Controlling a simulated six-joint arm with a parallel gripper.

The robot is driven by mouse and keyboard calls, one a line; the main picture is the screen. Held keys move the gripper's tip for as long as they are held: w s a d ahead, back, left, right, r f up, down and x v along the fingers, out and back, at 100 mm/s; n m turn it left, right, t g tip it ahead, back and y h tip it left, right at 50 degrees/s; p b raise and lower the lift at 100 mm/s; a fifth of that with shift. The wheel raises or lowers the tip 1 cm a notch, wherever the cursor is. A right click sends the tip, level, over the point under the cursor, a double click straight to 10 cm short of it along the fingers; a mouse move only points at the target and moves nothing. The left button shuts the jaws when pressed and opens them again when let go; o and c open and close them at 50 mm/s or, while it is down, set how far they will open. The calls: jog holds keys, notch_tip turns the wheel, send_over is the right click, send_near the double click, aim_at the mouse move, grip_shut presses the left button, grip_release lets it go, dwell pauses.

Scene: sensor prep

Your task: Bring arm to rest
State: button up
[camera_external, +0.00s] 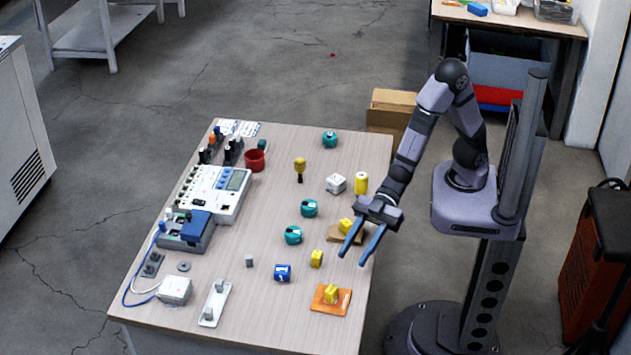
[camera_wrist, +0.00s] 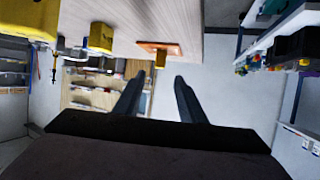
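My gripper (camera_external: 362,243) hangs above the right edge of the table (camera_external: 225,285), its two blue fingers apart with nothing between them. In the wrist view my gripper (camera_wrist: 154,92) also shows two dark fingers spread and empty. A yellow block (camera_external: 346,225) on a brown pad (camera_external: 337,236) lies just behind the fingers in the external view. Another yellow block (camera_external: 331,293) sits on an orange plate (camera_external: 323,306) at the table's front right. The orange plate (camera_wrist: 152,46) also shows at the table edge in the wrist view.
A yellow cylinder (camera_external: 361,183) and a white cube (camera_external: 336,184) stand near my wrist. Teal round parts (camera_external: 309,208), a blue part (camera_external: 283,273) and a grey-white instrument (camera_external: 215,190) are further left. Cardboard boxes (camera_external: 392,112) stand behind the table. Floor right of the table is clear up to my base.

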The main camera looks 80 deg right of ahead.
jog(key=w+d+r+m+t+h+p, duration=0.25)
jog(key=w+d+h+p, duration=0.4)
jog(key=w+d, duration=0.4)
jog(key=w+d+r+m+g+h+p, duration=0.1)
jog(key=d+r+m+h+p, duration=0.15)
jog(key=d, duration=0.45)
jog(key=w+d+r+m+g+h+p, duration=0.1)
jog(key=d+r+h+p, duration=0.1)
jog(key=d+p, duration=0.3)
jog(key=s+d+r+m+g+h+p, duration=0.1)
jog(key=s+d+r+m+g, duration=0.1)
jog(key=s+d, duration=0.5)
jog(key=s+d+f+m+g+b, duration=0.3)
jog(key=s+d, duration=0.4)
jog(key=s, duration=0.5)
jog(key=shift+d+f+m+g+h, duration=0.25)
jog(key=shift+f+m+g, duration=0.2)
jog(key=shift+m, duration=0.75)
